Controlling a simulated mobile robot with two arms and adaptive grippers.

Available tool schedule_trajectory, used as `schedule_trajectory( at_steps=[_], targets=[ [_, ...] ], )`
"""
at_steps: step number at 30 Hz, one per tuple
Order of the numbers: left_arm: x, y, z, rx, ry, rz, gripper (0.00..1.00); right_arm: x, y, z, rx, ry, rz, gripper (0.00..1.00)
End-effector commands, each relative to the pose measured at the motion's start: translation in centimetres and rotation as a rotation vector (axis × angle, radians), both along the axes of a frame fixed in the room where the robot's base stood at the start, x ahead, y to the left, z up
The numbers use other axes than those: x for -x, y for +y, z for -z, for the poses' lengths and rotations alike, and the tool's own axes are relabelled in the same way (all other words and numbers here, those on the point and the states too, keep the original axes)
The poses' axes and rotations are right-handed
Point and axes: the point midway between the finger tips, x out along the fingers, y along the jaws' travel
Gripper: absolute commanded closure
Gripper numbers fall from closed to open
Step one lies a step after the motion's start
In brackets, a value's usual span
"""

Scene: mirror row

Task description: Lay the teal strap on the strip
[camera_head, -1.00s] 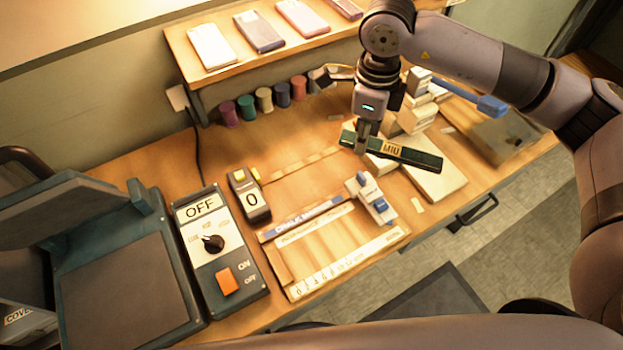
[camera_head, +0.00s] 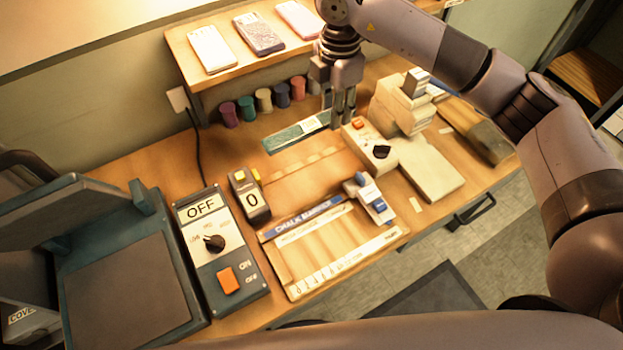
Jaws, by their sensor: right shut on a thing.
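The teal strap (camera_head: 292,136) is a flat, stiff-looking teal bar with a pale label near its right end. My right gripper (camera_head: 341,122) points down and is shut on its right end. The strap slants down to the left, above or at the back of the work area; I cannot tell if it touches the table. A pale strip with a dashed line (camera_head: 306,166) lies in front of it on the wooden surface. A blue strip lettered "CHALK MARKER" (camera_head: 305,216) lies farther forward on the board. My left gripper is not in view.
A switch box reading OFF (camera_head: 218,258) and a small counter showing 0 (camera_head: 249,196) stand to the left. A pale box with a black knob (camera_head: 372,143) is close to my right gripper. Several coloured spools (camera_head: 264,100) stand behind, below the shelf (camera_head: 195,70).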

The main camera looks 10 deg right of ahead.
Motion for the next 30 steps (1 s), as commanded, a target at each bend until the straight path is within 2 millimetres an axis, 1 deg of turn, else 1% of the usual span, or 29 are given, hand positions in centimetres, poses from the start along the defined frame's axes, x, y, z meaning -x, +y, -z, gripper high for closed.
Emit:
schedule_trajectory(
  at_steps=[2,5,15,18,21,26,30],
  targets=[
    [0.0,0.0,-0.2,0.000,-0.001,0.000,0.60,0.0,0.0,0.4,0.001,0.002,0.030,0.99],
    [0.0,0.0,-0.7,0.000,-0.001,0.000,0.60,0.0,0.0,2.0,0.002,0.006,0.040,0.99],
    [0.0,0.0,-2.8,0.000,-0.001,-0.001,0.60,0.1,0.0,11.0,0.002,0.007,0.038,0.99],
    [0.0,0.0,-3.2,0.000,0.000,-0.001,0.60,0.1,0.1,13.2,0.001,0.005,0.036,0.99],
    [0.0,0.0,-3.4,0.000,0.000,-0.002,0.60,0.0,0.1,14.8,0.000,0.003,0.036,0.99],
    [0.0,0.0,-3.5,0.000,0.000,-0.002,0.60,0.0,0.1,16.1,0.001,0.002,0.035,0.99],
    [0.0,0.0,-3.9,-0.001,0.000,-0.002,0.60,0.0,0.1,18.2,0.001,0.004,0.036,0.99]
  ],
)
